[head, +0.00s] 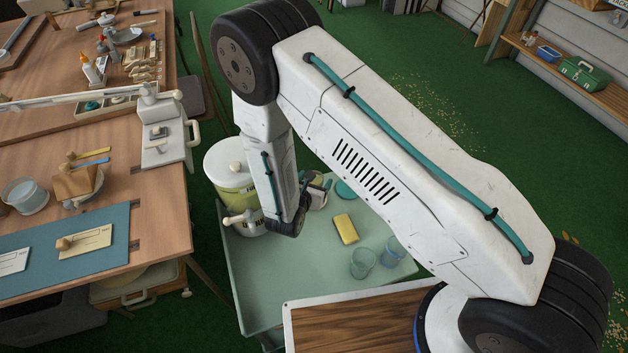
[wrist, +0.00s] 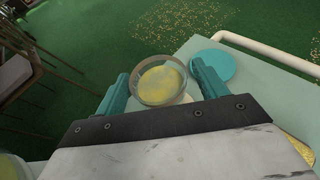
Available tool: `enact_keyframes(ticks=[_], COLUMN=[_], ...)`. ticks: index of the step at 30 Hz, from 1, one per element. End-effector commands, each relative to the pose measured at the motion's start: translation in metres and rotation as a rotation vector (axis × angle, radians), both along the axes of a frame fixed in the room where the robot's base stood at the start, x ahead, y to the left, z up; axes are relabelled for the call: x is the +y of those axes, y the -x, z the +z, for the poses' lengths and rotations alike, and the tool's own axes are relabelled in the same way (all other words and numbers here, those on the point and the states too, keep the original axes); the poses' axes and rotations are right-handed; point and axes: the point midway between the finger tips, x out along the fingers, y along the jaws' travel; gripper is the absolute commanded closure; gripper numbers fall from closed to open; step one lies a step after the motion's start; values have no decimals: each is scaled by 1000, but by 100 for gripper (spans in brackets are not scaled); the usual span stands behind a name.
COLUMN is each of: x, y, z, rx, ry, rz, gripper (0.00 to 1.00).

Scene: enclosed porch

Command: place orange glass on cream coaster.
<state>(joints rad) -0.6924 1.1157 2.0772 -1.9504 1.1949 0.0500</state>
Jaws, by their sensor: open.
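The orange glass (wrist: 160,82) shows in the wrist view as a round, clear-rimmed vessel with a yellow-amber inside, seen from above. My gripper (wrist: 160,72) is open, with one teal finger on each side of the glass; I cannot tell whether either finger touches it. A pale cream edge, apparently the cream coaster (wrist: 187,99), peeks out at the glass's lower right. The glass seems to stand over it, partly hiding it. In the head view my arm covers most of the glass, and a cream patch (head: 318,202) shows beside the gripper.
A teal disc (wrist: 212,68) lies right of the glass. A cluttered wooden workbench (head: 150,205) stands at left.

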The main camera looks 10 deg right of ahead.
Motion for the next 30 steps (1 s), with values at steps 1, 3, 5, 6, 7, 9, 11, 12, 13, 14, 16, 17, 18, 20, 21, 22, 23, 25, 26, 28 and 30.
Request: enact_keyframes(ticks=[1, 3, 5, 6, 7, 9, 11, 12, 13, 14, 16, 17, 18, 20, 21, 22, 23, 25, 26, 28, 30], x=[0, 3, 7, 10, 13, 20, 27, 30, 34, 36, 42, 44, 47, 50, 52, 53, 54, 55, 55, 55, 55], y=[0, 4, 10, 16, 20, 32, 43, 50, 56, 61, 71, 76, 80, 86, 90, 92, 93, 96, 96, 97, 96], z=[2, 4, 7, 9, 12, 18, 23, 26, 29, 31, 36, 38, 41, 43, 45, 46, 46, 48, 48, 48, 48], rx=[0, 0, 1, 0, 0, 0, -1, 0, -1, 0, -1, 0, -1, 0, 0, 0, 0, 0, 0, 0, 0], ry=[-1, 0, 1, 1, 0, 0, -1, -1, -1, -1, -1, -1, -1, -1, -1, 0, 0, 0, 0, 0, 0], rz=[0, 2, 3, 4, 5, 6, 6, 5, 6, 4, 4, 5, 3, 4, 2, 1, 1, 1, 1, 0, -1], gripper=[29, 29, 29, 29, 29, 29, 29, 29, 29, 29, 29, 29, 29, 29, 29, 29, 29, 29, 29, 29, 29])
